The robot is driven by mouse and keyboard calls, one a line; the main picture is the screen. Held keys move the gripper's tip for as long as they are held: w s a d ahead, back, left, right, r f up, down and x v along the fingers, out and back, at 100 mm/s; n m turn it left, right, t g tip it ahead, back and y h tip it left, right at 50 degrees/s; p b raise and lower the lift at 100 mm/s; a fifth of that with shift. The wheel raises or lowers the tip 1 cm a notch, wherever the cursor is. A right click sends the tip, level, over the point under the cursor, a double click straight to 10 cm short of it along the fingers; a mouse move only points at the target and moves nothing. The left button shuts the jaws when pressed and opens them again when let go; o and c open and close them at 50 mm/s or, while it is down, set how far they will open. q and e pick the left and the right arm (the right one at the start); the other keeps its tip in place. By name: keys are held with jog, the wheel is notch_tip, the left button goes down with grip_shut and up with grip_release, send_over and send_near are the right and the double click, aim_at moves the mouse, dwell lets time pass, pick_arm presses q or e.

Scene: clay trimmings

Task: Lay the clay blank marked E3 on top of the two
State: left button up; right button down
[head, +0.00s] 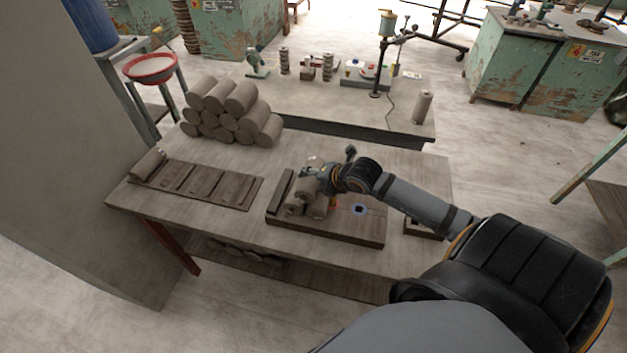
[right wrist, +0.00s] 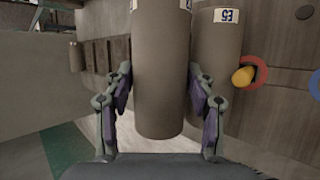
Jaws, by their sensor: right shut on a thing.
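My right gripper (head: 312,173) is shut on a grey-brown clay cylinder (head: 307,187) above the dark wooden board (head: 345,231). In the right wrist view the held blank (right wrist: 162,85) lies between the two fingers (right wrist: 160,108); its label is cut off by the top edge, so I cannot read it. Two more clay blanks (head: 293,207) (head: 319,210) lie side by side on the board, below the held one. One of them (right wrist: 218,60) shows in the wrist view with a label that seems to read E5. I cannot tell whether the held blank touches them. My left gripper is out of view.
A pile of clay cylinders (head: 228,112) stands at the back left of the table. A slatted rack (head: 205,186) with one cylinder (head: 148,164) lies at the left. A yellow peg (right wrist: 243,77) and a blue ring (head: 360,209) are on the board, right of the blanks.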

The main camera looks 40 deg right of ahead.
jog(key=shift+s+f, duration=0.1)
jog(key=shift+s+a+f, duration=0.1)
jog(key=shift+s+f, duration=0.05)
jog(key=shift+f, duration=0.55)
dwell(0.4)
jog(key=c, duration=0.8)
grip_release()
jog(key=o, duration=0.4)
